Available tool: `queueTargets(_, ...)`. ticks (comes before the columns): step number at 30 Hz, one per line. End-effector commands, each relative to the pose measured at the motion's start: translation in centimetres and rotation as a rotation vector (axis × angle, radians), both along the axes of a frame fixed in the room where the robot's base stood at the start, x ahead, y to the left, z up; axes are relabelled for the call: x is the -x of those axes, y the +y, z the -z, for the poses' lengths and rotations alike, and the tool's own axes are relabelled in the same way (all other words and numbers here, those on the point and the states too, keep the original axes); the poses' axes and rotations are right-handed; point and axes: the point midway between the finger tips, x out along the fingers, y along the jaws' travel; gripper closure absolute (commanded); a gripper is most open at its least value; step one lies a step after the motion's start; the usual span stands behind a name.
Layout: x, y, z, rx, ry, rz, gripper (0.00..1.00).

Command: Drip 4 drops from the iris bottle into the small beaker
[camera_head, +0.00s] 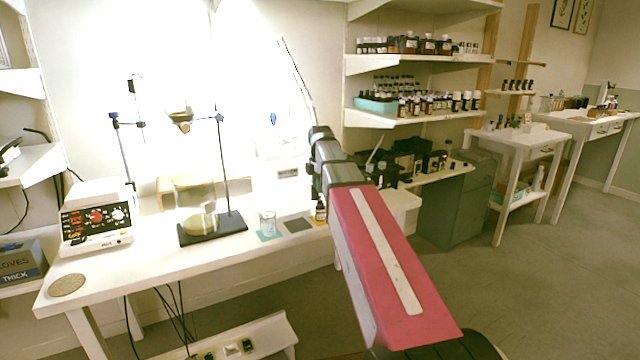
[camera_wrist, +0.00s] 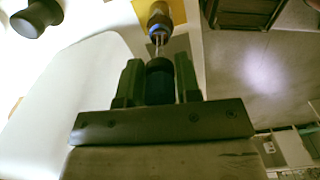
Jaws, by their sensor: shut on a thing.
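A small brown bottle with a pale label (camera_head: 320,211) stands on a yellow mat on the white bench; I cannot read its name. In the wrist view its amber body and blue collar (camera_wrist: 159,22) show beyond my fingers. My gripper (camera_wrist: 158,78) is shut on a dark dropper cap (camera_wrist: 159,88). A thin pale stem runs from the cap toward the bottle's mouth; I cannot tell whether its tip is inside. In the head view my arm hides the fingers. The small glass beaker (camera_head: 268,224) stands on a teal mat, left of the bottle.
A stand with a dark base (camera_head: 212,230) and glassware is further left, then a hotplate-like device (camera_head: 96,222). Shelves (camera_head: 415,118) full of bottles are behind my arm. The bench front is mostly clear.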

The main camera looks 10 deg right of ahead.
Motion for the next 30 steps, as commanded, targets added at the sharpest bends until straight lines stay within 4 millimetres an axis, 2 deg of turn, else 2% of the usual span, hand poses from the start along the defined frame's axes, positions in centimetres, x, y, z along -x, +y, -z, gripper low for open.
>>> queueTargets(30,0.0,0.0,3.5,0.0,-0.001,0.0,0.9)
